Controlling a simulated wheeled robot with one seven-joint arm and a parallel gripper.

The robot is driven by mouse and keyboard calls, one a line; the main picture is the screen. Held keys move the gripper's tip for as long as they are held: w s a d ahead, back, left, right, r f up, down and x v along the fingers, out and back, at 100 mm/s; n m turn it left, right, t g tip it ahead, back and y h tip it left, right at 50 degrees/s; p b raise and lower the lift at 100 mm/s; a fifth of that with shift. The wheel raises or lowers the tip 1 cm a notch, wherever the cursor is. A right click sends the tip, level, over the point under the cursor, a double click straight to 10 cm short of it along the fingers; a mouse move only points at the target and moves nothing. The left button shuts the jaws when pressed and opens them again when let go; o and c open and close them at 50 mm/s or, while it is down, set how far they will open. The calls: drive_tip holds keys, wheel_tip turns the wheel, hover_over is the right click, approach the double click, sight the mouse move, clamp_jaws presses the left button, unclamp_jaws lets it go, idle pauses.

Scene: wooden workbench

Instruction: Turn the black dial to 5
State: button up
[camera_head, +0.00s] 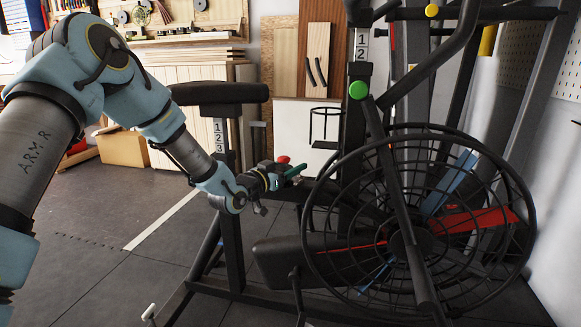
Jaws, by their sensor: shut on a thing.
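My gripper (288,171) is at the end of my blue and grey arm, beside the frame of a black exercise bike. Red and green parts show at its tip. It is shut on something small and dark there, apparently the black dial. The dial's face, its marks and its setting are hidden or too small to read.
The bike's large caged fan wheel (420,220) stands to the right of my gripper. A black seat (219,92) is behind and above it, on a post with a number label (218,134). Dark floor (95,265) is clear at left. A cardboard box (124,147) stands behind.

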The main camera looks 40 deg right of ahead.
drive_tip(key=c, duration=0.8)
drive_tip(key=shift+m+g, duration=0.3)
drive_tip(key=shift+g, duration=0.2)
drive_tip(key=m+g+p, duration=0.1)
drive_tip(key=g, duration=0.1)
drive_tip(key=m+g+p, duration=0.1)
drive_tip(key=m+g, duration=0.1)
drive_tip(key=shift+s+r+g, duration=0.2)
drive_tip(key=shift+s+g, duration=0.1)
drive_tip(key=shift+s, duration=0.1)
drive_tip(key=shift+s+f+m+g, duration=0.2)
drive_tip(key=shift+m+g, duration=0.4)
drive_tip(key=shift+g, duration=0.3)
drive_tip(key=o, duration=1.4)
